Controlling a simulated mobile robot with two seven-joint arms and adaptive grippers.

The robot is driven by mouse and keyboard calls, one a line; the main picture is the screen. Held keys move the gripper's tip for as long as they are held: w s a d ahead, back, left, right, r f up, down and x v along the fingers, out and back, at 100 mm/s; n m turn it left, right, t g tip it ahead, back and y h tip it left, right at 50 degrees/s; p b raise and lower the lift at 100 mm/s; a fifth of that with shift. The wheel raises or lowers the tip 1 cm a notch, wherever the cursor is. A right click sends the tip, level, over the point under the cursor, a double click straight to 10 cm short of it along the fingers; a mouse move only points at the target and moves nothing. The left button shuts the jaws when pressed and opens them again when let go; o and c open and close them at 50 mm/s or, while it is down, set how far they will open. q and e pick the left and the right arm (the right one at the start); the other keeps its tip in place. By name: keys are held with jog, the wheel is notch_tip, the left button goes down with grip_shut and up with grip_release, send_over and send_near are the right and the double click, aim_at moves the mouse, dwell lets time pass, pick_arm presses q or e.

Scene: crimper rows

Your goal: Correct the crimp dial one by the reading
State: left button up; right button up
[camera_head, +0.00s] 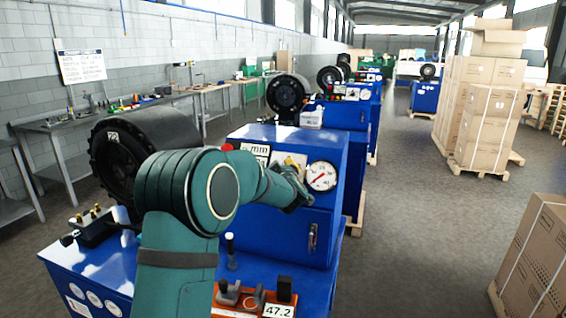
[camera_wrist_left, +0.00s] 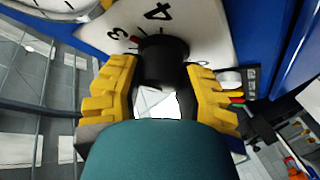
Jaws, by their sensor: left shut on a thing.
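The crimp dial is a black round knob (camera_wrist_left: 164,62) on a white plate (camera_wrist_left: 200,22) with black numerals; 3 and 4 show by the knob in the left wrist view. My left gripper (camera_wrist_left: 160,92) has its yellow fingers on either side of the knob and is shut on it. In the head view my teal arm covers the knob, and part of the pale plate (camera_head: 290,160) shows above it on the blue crimper (camera_head: 249,136). A display reading 47.2 (camera_head: 279,310) stands at the bottom edge. My right gripper is not in view.
A round white gauge (camera_head: 321,176) sits right of the dial. An orange tray (camera_head: 228,308) with grey and black parts lies in front. More blue crimpers stand in a row behind. Cartons (camera_head: 487,125) stand on pallets at the right; the floor aisle between is clear.

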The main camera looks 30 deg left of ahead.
pick_arm(q)
jog(key=shift+n+g+p, duration=0.6)
jog(key=shift+n+p, duration=0.4)
jog(key=shift+n, duration=0.2)
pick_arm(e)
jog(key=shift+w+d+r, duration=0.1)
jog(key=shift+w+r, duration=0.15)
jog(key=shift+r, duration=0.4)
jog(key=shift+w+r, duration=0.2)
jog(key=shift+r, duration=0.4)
pick_arm(q)
jog(key=o, duration=1.2)
jog(key=shift+a, duration=0.1)
jog(key=v, duration=1.2)
jog(key=shift+f, duration=0.25)
